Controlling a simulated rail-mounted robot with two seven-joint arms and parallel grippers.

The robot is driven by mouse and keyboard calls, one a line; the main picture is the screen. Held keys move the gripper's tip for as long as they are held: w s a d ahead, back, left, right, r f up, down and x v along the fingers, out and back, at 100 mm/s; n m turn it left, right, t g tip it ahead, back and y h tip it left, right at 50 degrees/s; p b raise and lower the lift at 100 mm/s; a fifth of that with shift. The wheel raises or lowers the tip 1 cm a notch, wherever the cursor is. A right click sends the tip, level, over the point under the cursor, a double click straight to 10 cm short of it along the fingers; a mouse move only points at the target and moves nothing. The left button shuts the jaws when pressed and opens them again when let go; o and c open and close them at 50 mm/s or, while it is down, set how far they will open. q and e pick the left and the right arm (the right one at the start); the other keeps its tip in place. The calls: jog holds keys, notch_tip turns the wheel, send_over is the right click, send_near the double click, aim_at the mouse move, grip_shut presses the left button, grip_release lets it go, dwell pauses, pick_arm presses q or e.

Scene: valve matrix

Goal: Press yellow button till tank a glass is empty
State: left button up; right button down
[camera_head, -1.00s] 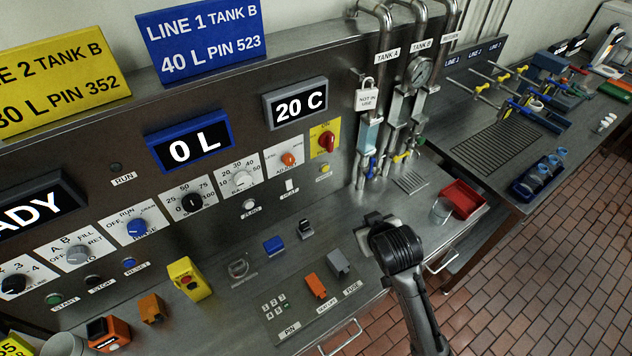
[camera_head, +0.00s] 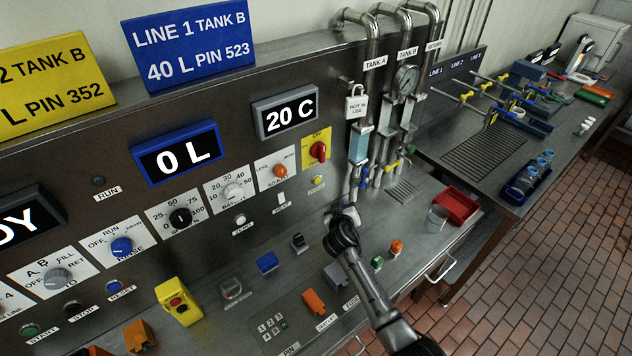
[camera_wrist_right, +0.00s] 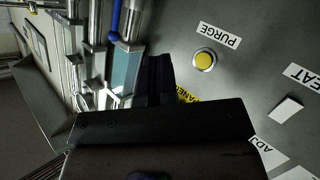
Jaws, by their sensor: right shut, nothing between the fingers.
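The yellow button (camera_head: 318,180) is on the steel panel, below the red knob. In the right wrist view the yellow button (camera_wrist_right: 204,60) sits beside the PURGE label. The tank A glass (camera_head: 358,148) is a pale blue sight glass on the pipe under the TANK A sign; its level is hard to read. The tank A glass shows partly in the right wrist view (camera_wrist_right: 125,70). My right gripper (camera_head: 347,211) is shut and empty, below and right of the button, apart from it. Its dark fingers (camera_wrist_right: 159,78) point toward the panel, left of the button. My left gripper is out of view.
A NOT IN USE padlock (camera_head: 356,103) hangs above the glass. Valve handles sit below the pipes. A clear cup (camera_head: 437,217) and red tray (camera_head: 458,205) stand to the right.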

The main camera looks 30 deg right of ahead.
aim_at(317, 180)
dwell(0.4)
jog(key=w+b, duration=0.7)
jog(key=w, duration=0.1)
jog(key=shift+w+a, duration=0.2)
jog(key=shift+w, duration=0.2)
jog(key=shift+f+b, duration=0.1)
jog(key=shift+b, duration=0.2)
dwell(1.8)
jog(key=shift+w+b, duration=0.4)
